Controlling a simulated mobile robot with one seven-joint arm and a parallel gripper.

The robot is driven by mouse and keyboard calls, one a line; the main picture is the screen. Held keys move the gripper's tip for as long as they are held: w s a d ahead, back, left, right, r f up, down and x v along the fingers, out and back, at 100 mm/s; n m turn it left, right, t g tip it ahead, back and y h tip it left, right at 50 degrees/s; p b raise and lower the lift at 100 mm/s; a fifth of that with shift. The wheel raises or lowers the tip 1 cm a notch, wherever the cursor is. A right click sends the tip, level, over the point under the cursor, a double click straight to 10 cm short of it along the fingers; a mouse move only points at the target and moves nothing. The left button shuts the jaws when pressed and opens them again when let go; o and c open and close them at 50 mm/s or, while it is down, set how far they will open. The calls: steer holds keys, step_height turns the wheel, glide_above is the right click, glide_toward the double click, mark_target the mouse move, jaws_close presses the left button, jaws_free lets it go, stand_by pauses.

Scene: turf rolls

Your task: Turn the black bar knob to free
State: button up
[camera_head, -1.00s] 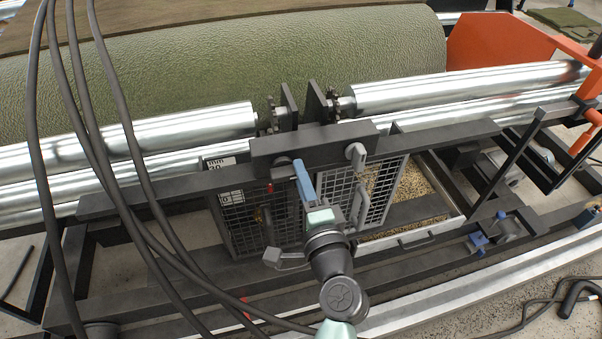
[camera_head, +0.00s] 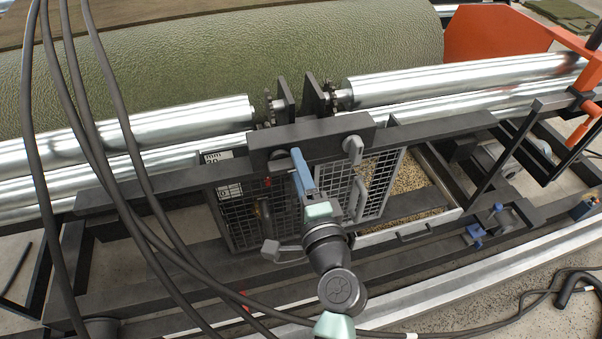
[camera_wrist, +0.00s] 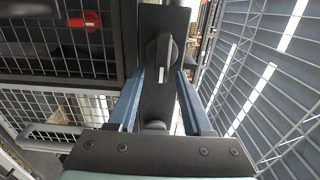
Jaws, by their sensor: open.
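The black bar knob (camera_wrist: 165,57) is a dark round knob with a raised bar, on a black post or plate in the wrist view. Its bar appears to lie along the plate, with a small pale mark near its lower end. My gripper (camera_wrist: 161,76) is open, with one blue finger on each side of the plate, below the knob in the picture. I cannot tell whether the fingers touch anything. In the head view my gripper (camera_head: 297,156) is at the dark crossbeam (camera_head: 335,136), and the knob is mostly hidden there or hard to make out.
Mesh doors (camera_head: 381,178) hang below, one standing ajar. Steel rollers (camera_head: 460,85) and a large green turf roll (camera_head: 220,65) lie behind. Black cables (camera_head: 110,140) cross the left side.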

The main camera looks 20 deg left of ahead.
steer(key=b+v, duration=0.2)
steer(key=v, duration=1.1)
steer(key=shift+b, duration=0.3)
